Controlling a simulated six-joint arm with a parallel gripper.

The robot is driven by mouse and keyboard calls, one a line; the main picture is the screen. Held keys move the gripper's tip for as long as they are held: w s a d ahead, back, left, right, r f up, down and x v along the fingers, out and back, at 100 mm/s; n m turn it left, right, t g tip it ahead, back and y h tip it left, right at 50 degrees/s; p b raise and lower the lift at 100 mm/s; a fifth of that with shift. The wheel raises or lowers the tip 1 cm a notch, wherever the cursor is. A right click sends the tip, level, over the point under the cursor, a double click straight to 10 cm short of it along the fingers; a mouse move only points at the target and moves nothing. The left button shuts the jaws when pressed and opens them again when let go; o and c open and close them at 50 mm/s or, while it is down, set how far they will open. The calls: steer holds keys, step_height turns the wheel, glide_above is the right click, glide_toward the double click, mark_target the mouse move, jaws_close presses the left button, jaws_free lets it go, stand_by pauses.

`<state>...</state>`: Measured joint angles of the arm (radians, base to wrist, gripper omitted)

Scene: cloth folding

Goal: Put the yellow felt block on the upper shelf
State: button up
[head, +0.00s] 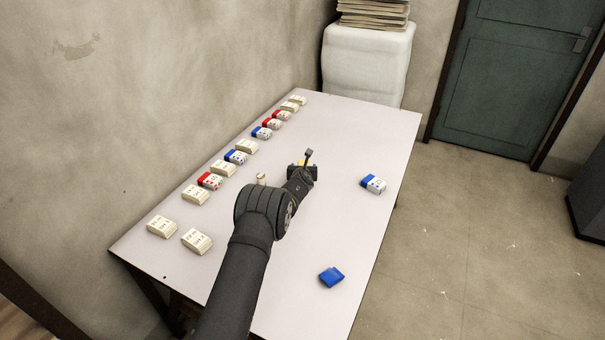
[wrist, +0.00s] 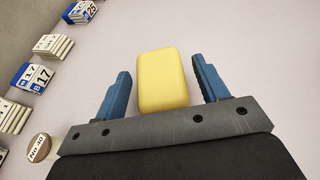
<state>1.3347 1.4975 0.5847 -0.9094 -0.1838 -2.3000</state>
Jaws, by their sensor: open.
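The yellow felt block (wrist: 163,80) lies between the two blue fingers of my gripper (wrist: 165,88) in the wrist view, with a gap on each side. My gripper is open around it and does not touch it there. In the head view my gripper (head: 302,165) is over the middle of the table, and only a sliver of yellow shows by it; my arm hides most of the block. No upper shelf can be made out in either view.
A row of cream, red and blue numbered blocks (head: 222,168) runs along the table's wall side. A blue-and-white block (head: 373,184) and a blue block (head: 331,277) lie on the right of the table (head: 345,130). A round tag (wrist: 40,147) is left of my gripper.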

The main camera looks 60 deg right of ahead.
steer(key=v, duration=1)
steer(key=shift+s+a, duration=0.2)
steer(key=shift+a, duration=0.1)
steer(key=shift+o, duration=0.4)
steer(key=shift+s+a+r, duration=0.15)
steer(key=shift+a+r, duration=0.15)
steer(key=shift+a, duration=0.1)
steer(key=shift+a, duration=0.1)
steer(key=w+v, duration=0.1)
steer(key=v, duration=0.4)
steer(key=x, duration=1.1)
steer(key=shift+f, duration=0.1)
steer(key=shift+w+d+f, duration=0.1)
steer(key=shift+d+f, duration=0.2)
steer(key=shift+d, duration=0.45)
steer(key=shift+w+d+f, duration=0.1)
steer(key=shift+d+f, duration=0.25)
steer(key=shift+d, duration=0.35)
steer(key=shift+x, duration=1.25)
steer(key=shift+s+r, duration=0.1)
